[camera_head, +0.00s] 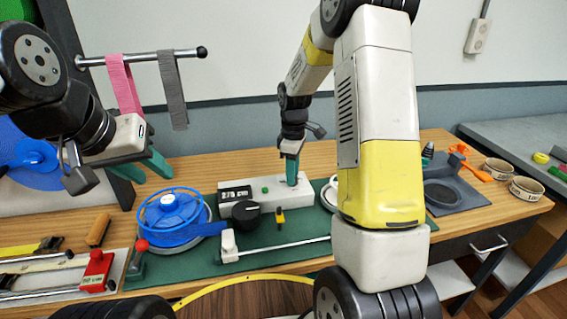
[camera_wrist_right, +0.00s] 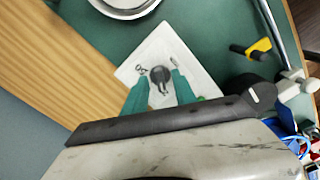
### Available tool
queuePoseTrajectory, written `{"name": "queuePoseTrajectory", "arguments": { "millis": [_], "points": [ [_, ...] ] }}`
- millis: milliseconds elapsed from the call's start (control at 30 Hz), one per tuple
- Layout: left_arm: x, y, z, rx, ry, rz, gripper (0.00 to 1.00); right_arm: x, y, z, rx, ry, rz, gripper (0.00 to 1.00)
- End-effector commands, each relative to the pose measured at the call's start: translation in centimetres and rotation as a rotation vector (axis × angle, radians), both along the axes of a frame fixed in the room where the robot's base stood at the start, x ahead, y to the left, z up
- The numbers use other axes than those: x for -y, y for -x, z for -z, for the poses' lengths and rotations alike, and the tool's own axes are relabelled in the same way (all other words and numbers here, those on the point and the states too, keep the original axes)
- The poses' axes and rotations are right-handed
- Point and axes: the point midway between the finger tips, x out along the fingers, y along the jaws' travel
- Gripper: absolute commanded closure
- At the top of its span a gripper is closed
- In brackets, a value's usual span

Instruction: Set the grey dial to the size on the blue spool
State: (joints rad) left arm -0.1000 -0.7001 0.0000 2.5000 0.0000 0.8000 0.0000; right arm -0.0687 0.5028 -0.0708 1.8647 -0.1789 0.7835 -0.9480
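The blue spool (camera_head: 158,213) stands on the green mat at left centre; its small label is too small to read. The white box (camera_head: 272,203) has a display (camera_head: 235,194) that seems to read 270 cm, a green button and a black knob (camera_head: 246,212). The grey dial (camera_wrist_right: 160,76) sits on the box's white top, with dark markings beside it. My right gripper (camera_head: 291,172) points down over the box's right end; in the wrist view its teal fingertips (camera_wrist_right: 160,84) are apart, one on each side of the dial. Contact is not clear. My left gripper (camera_head: 142,173) is open and empty, above and left of the spool.
Pink (camera_head: 122,85) and grey (camera_head: 172,90) straps hang from a rod behind. A metal bar with a white clamp (camera_head: 228,246) lies in front of the box. A red-ended tool (camera_head: 97,270) is at left. My right arm hides part of the table's right side.

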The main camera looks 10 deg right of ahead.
Motion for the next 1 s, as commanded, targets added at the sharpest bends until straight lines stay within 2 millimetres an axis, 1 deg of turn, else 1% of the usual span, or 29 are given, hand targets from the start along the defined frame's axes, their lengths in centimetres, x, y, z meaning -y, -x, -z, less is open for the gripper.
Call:
{"name": "queuePoseTrajectory", "arguments": {
  "millis": [67, 100, 167, 200, 267, 667, 867, 1000],
  "points": [
    [0.00, 0.00, 0.00, 0.000, 0.000, 0.000, 0.64, 0.01, 0.00, -0.02, 0.000, 0.000, 0.000, 0.67],
    [0.00, 0.00, 0.00, 0.000, 0.000, 0.000, 0.64, 0.01, 0.00, -0.03, 0.000, 0.000, 0.000, 0.69],
    [0.00, 0.00, 0.00, 0.000, 0.000, 0.000, 0.64, 0.01, 0.00, -0.03, 0.000, 0.000, 0.000, 0.81],
    [0.00, 0.00, 0.00, 0.000, 0.000, 0.000, 0.64, 0.01, 0.00, -0.04, 0.000, 0.000, 0.000, 0.89],
    [0.00, 0.00, 0.00, 0.000, 0.000, 0.000, 0.64, 0.01, 0.00, -0.04, 0.000, 0.000, 0.001, 1.00],
    [0.00, 0.00, 0.00, 0.000, 0.000, 0.000, 0.64, 0.02, -0.01, -0.07, 0.000, 0.000, 0.024, 1.00],
    [0.00, 0.00, 0.00, 0.000, 0.000, 0.000, 0.64, 0.03, -0.01, -0.08, 0.000, 0.000, 0.113, 1.00],
    [0.00, 0.00, 0.00, 0.000, 0.000, 0.000, 0.64, 0.04, -0.01, -0.08, 0.001, 0.000, 0.218, 1.00]
  ]
}}
